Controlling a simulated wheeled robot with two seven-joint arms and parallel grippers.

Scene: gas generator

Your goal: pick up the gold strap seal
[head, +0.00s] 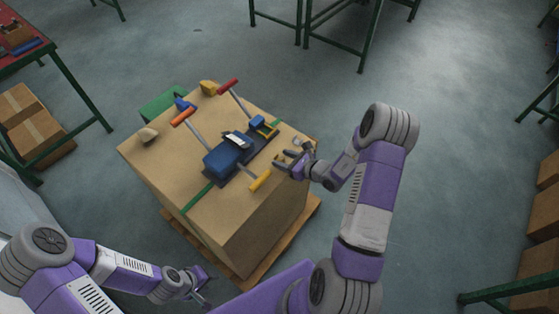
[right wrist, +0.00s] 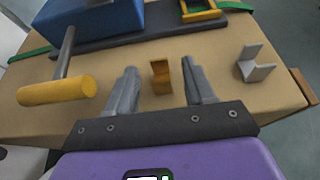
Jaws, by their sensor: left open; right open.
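The gold strap seal (right wrist: 161,78) is a small bent clip on the brown box top. In the right wrist view it stands between the two fingers of my right gripper (right wrist: 160,70), which is open, with a gap on each side. In the head view my right gripper (head: 283,160) is over the right edge of the box (head: 246,226), and I cannot make out the gold seal there. A grey strap seal (right wrist: 255,65) sits to the right of the gripper. My left gripper (head: 203,287) is open and empty, low beside the box's near side.
A blue strapping tool (head: 223,158) on a dark base lies across the box top, with orange, red and yellow handles. Its yellow handle (right wrist: 56,90) is left of my right fingers. A green strap (head: 198,198) runs over the box.

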